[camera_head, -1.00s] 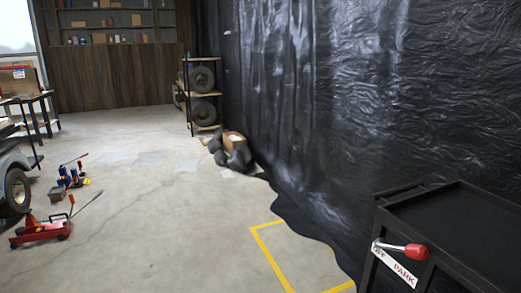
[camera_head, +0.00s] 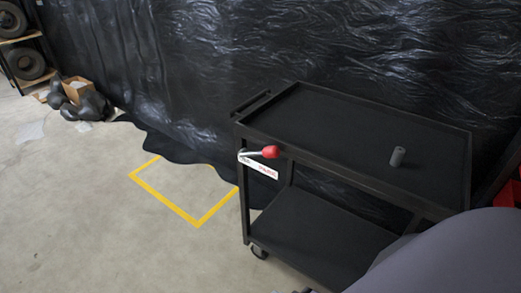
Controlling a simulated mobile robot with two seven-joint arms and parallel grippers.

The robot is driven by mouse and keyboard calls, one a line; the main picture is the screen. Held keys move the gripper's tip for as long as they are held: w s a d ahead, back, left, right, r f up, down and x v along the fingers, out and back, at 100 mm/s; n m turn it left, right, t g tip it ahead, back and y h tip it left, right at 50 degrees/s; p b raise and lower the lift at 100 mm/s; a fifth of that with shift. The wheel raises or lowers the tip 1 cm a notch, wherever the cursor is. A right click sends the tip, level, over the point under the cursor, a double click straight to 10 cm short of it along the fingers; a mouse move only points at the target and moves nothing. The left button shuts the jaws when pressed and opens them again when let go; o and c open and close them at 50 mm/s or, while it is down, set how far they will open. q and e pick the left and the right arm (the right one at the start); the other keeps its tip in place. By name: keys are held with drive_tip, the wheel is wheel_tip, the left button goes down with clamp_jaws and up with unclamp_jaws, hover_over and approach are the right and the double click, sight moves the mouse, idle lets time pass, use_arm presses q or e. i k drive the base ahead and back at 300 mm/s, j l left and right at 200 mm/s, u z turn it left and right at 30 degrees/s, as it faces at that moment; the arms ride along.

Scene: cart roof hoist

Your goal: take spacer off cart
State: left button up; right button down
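The black two-shelf cart (camera_head: 300,112) stands against the dark plastic sheeting on the right side of the head view. A small grey cylindrical spacer (camera_head: 398,156) stands upright on its top tray, toward the right end. A lever with a red knob (camera_head: 270,152) and a white label with red lettering (camera_head: 259,165) are on the cart's left end. Neither of my grippers shows in this view.
A yellow floor outline (camera_head: 172,205) lies left of the cart. Dark bags with a cardboard box (camera_head: 76,90) and a tire rack (camera_head: 28,62) stand at the far left. The concrete floor in front is clear. A large grey rounded shape covers the lower right corner.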

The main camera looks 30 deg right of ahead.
sight(399, 152)
drive_tip(key=z, duration=2)
